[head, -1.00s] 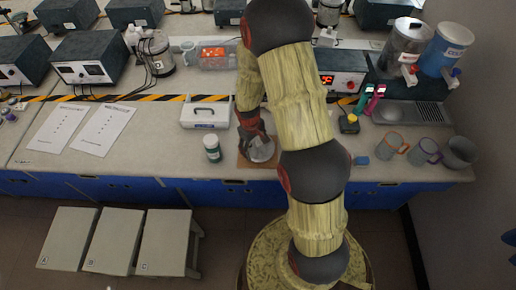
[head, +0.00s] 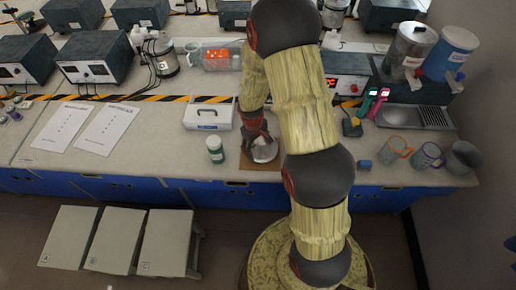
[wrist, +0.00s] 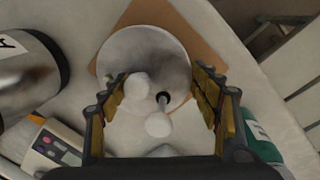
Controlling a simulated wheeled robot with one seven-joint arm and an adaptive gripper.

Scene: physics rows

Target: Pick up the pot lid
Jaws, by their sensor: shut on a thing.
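The pot lid (head: 265,152) is a round, pale grey disc at the front of the bench, over a brown square board (head: 243,163). In the wrist view the lid (wrist: 165,55) shows as a grey disc, with a dark stem and pale rounded knob (wrist: 158,124) between my fingers. My gripper (head: 258,140) is over the lid, pointing down. In the wrist view my gripper (wrist: 162,108) has its yellow-padded fingers either side of the pale knob parts, shut on the lid. Finger contact and any gap under the lid are hard to see.
A green-and-white bottle (head: 215,150) stands close left of my gripper. A white case (head: 208,115) with a handle is behind it. A small blue block (head: 365,164) and mugs (head: 394,150) stand to the right. Papers (head: 108,128) lie left.

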